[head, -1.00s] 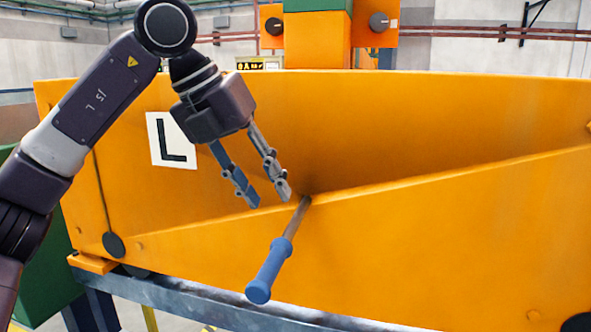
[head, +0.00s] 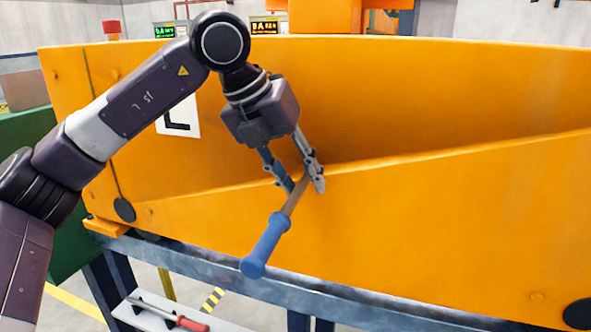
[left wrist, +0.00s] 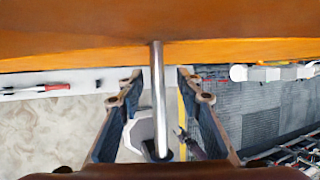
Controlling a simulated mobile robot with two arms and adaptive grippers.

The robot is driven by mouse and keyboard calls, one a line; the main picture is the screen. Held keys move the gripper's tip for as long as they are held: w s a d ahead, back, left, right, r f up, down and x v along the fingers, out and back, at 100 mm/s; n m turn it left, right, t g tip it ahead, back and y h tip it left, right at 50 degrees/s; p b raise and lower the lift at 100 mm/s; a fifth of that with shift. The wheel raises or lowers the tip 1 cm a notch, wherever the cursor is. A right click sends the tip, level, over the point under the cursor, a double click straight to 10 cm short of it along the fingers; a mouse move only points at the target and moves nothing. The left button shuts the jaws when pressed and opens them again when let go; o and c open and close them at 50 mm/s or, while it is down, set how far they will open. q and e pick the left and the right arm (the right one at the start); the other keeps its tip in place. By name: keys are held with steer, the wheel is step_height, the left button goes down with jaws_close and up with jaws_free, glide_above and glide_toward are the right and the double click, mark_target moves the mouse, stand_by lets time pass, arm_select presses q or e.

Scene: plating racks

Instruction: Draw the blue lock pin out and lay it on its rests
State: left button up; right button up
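The blue lock pin (head: 266,245) sticks out of the orange beam towards me, its blue grip lower and nearer and its bare metal shaft running up to the beam. My left gripper (head: 304,188) is at the shaft, just above the blue grip and close to the beam face. In the left wrist view the shaft (left wrist: 158,95) runs between the two fingers, with a visible gap on each side, so the gripper is open around it. The far end of the shaft is hidden in the beam. I cannot make out the pin's rests. My right gripper is not in view.
The orange beam (head: 430,215) fills the middle, with a second orange wall behind it and an "L" label (head: 178,117). A blue-grey rail (head: 360,300) runs below. A red-handled tool (head: 180,321) lies on a pale shelf at lower left. Space in front of the pin looks clear.

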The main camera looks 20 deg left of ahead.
arm_select(q)
steer(key=shift+s+a, duration=0.2)
steer(key=shift+c, duration=0.6)
steer(key=shift+r, duration=0.1)
jaws_close()
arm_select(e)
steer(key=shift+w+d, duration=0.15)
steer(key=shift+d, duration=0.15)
arm_select(q)
steer(key=c, duration=0.6)
jaws_free()
jaws_close()
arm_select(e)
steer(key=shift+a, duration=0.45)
